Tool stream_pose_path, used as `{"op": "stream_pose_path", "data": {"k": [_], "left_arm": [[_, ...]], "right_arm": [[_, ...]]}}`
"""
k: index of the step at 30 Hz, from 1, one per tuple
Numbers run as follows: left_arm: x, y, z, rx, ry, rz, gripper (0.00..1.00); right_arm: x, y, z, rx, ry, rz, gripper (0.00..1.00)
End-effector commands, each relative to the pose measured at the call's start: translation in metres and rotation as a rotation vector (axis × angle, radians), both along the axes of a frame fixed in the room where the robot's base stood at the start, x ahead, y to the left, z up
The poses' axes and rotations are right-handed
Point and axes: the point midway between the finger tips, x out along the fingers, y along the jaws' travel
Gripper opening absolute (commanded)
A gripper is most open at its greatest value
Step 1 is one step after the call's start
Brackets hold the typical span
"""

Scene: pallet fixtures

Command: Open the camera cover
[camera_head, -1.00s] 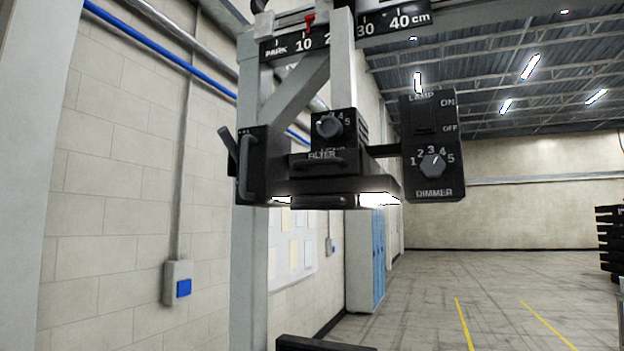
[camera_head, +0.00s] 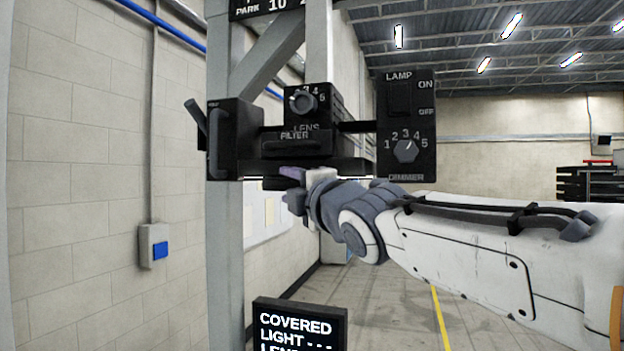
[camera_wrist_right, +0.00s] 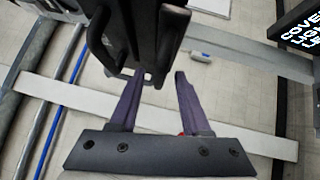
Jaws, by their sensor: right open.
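The black camera unit (camera_head: 225,138) hangs on a grey post, with a LENS dial (camera_head: 302,101) and a FILTER handle (camera_head: 297,146). I cannot single out the cover; the unit's underside is mostly hidden in the head view. The screen (camera_head: 298,325) below reads "COVERED". My right gripper (camera_head: 286,178) is just under the unit, partly hidden by its own wrist. A black housing (camera_wrist_right: 148,35) with bar handles (camera_wrist_right: 104,50) is close to the fingertips. My left gripper is out of view.
A lamp panel (camera_head: 407,125) with a dimmer knob juts from the unit's right side, above my right arm. A lever (camera_head: 196,123) sticks out at its left. A wall (camera_head: 80,180) with a blue pipe stands left. Open floor lies behind.

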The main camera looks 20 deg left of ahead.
Motion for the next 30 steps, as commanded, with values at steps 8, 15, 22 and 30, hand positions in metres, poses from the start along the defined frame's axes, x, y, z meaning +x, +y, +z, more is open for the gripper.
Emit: {"op": "stream_pose_path", "data": {"k": [8,15,22,30], "left_arm": [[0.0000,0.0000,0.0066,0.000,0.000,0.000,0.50],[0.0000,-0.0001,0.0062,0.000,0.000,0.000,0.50],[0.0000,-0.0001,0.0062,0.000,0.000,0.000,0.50],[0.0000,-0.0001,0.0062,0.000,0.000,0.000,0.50]], "right_arm": [[0.0120,0.0115,0.0022,0.001,0.001,0.000,0.47],[0.0118,0.0113,0.0019,0.001,0.001,0.000,0.32],[0.0118,0.0113,0.0018,0.000,0.001,0.000,0.00],[0.0118,0.0111,0.0016,0.000,0.001,0.000,0.00]]}}
